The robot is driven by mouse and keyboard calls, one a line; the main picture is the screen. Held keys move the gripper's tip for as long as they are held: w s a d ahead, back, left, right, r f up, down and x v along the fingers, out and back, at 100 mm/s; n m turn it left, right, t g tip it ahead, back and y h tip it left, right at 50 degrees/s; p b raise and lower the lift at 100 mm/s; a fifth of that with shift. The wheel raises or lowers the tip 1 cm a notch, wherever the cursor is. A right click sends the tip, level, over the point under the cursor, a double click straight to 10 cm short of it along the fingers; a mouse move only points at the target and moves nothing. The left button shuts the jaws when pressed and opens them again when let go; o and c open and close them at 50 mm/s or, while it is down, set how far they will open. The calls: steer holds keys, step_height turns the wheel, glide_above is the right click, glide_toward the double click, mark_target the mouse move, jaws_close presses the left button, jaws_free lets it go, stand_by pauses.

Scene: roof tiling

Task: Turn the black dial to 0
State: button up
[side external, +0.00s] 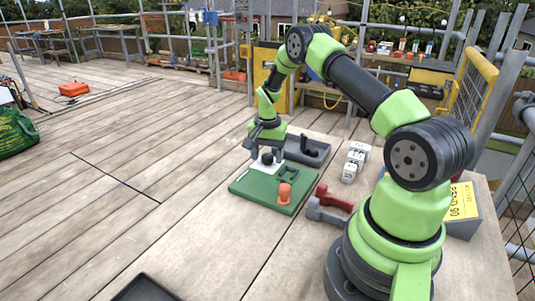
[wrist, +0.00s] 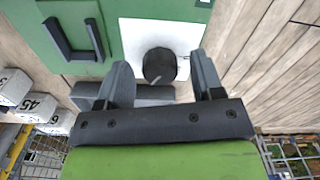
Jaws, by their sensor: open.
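The black dial (wrist: 159,65) is a round knob on a white plate (wrist: 190,35), fixed to a green board (wrist: 22,28). A short pale mark shows at the dial's lower edge in the wrist view; no scale numbers are readable. The dial (side external: 267,158) also shows in the side view, just under my gripper (side external: 265,149). My gripper (wrist: 160,62) is open, pointing down, with one fingertip on each side of the dial in the wrist view. I cannot tell whether the fingers touch it or how far above it they are.
The board also carries an orange knob (side external: 284,194) and a black U-shaped handle (wrist: 75,40). A dark grey tray (side external: 318,150) lies behind it. White numbered blocks (side external: 350,172), a red handled piece (side external: 333,198) and a yellow sign (side external: 462,202) stand to the right.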

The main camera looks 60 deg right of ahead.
steer(key=shift+c, duration=0.2)
steer(key=c, duration=0.9)
